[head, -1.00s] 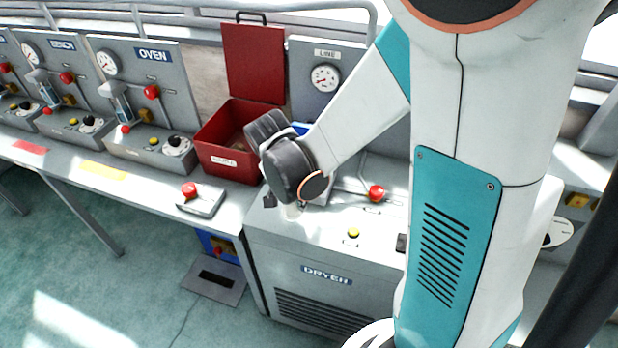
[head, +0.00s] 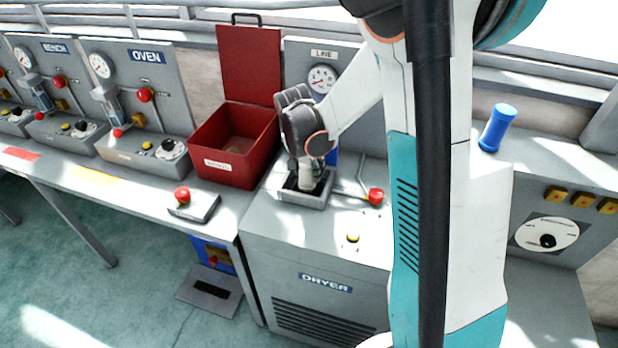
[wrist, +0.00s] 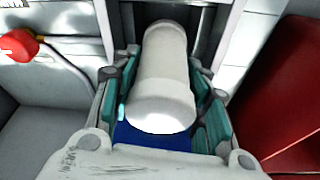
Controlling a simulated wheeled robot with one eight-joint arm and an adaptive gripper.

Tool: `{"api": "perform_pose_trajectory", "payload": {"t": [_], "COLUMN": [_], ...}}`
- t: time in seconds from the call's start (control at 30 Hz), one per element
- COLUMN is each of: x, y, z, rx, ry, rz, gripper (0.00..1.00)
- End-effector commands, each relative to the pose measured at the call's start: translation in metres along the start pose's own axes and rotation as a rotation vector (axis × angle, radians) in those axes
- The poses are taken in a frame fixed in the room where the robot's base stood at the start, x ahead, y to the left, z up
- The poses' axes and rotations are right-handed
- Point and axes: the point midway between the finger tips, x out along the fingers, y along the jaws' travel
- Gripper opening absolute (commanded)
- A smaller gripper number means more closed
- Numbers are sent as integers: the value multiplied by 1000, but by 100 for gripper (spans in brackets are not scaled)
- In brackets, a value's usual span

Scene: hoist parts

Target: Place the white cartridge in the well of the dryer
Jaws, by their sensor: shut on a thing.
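The white cartridge (wrist: 165,75) is between the teal-padded fingers of my gripper (wrist: 163,62) in the wrist view. My gripper is shut on it. In the head view my gripper (head: 307,168) points down over the dryer (head: 330,250), with the cartridge (head: 306,177) showing pale below it. The dryer's square well (head: 291,196) has a grey rim and dark inside. The cartridge's lower end shows within the outline of the well's opening; I cannot tell how deep it sits. My gripper hides part of the well's back.
An open red box (head: 228,172) stands left of the well, its lid up. A lever with a red knob (head: 375,196) is close on the right. A yellow button (head: 352,238) is in front. A blue cylinder (head: 497,128) stands farther right. A gauge panel (head: 340,110) rises behind.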

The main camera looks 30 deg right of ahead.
Motion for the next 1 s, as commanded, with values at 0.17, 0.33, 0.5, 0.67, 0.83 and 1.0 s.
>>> {"api": "perform_pose_trajectory", "payload": {"t": [0.17, 0.33, 0.5, 0.67, 0.83, 1.0], "x": [25, 37, 35, 39, 43, 48], "y": [0, -1, -1, -1, -1, -1], "z": [7, 6, 6, 7, 8, 9], "rx": [0, 1, 0, 0, 0, 0], "ry": [0, 0, 0, 0, 0, 0], "rz": [0, 0, 0, 0, 0, 0], "gripper": [15, 15, 15, 15, 15, 15]}}
